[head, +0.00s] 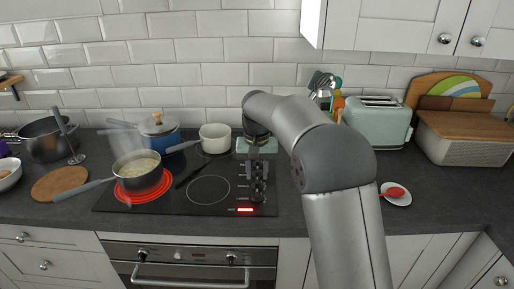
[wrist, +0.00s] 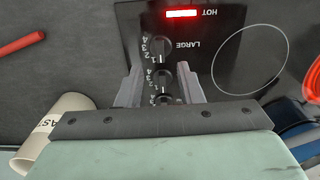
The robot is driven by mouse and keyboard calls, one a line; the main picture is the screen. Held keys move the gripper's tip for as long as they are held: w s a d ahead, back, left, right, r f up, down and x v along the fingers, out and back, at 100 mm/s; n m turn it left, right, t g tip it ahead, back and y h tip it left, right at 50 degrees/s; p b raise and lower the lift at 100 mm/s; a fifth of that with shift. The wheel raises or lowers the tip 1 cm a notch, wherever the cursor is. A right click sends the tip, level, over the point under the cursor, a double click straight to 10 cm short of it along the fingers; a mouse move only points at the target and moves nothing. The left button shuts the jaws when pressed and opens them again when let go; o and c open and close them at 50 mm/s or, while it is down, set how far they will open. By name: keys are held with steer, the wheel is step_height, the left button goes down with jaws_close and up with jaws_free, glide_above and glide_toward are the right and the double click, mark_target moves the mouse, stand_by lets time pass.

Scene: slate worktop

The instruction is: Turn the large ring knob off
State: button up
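The large ring knob (wrist: 160,49) is a dark round knob beside the word LARGE and a number scale in the wrist view. In the head view the knobs (head: 258,190) form a column on the hob's right side, partly hidden by my gripper (head: 257,168). My gripper (wrist: 160,68) is open. Its fingertips stand apart, with a second knob (wrist: 162,79) showing between them and the large knob just beyond. I see no finger touching a knob. The large ring (head: 133,196) glows red under a steaming pan (head: 137,168). The pointer position is too small to read.
The red HOT display (head: 245,210) is lit by the hob's front edge. A white pot (head: 215,137) and a blue pot (head: 160,133) stand behind. A mint toaster (head: 378,122) and a spoon rest (head: 403,199) are right of my arm. The front right ring (head: 208,190) is bare.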

step_height(320, 180, up, 10)
steer(key=shift+f, duration=0.15)
stand_by(0.3)
steer(key=s+d+f, duration=0.4)
steer(key=s+d, duration=0.1)
steer(key=s, duration=0.6)
steer(key=s+d+f, duration=0.4)
steer(key=s+d, duration=0.2)
steer(key=s, duration=0.6)
steer(key=s+d+f, duration=0.4)
steer(key=s+d, duration=0.1)
steer(key=s, duration=0.6)
steer(key=shift+s+d+f, duration=0.35)
steer(key=shift+d, duration=0.05)
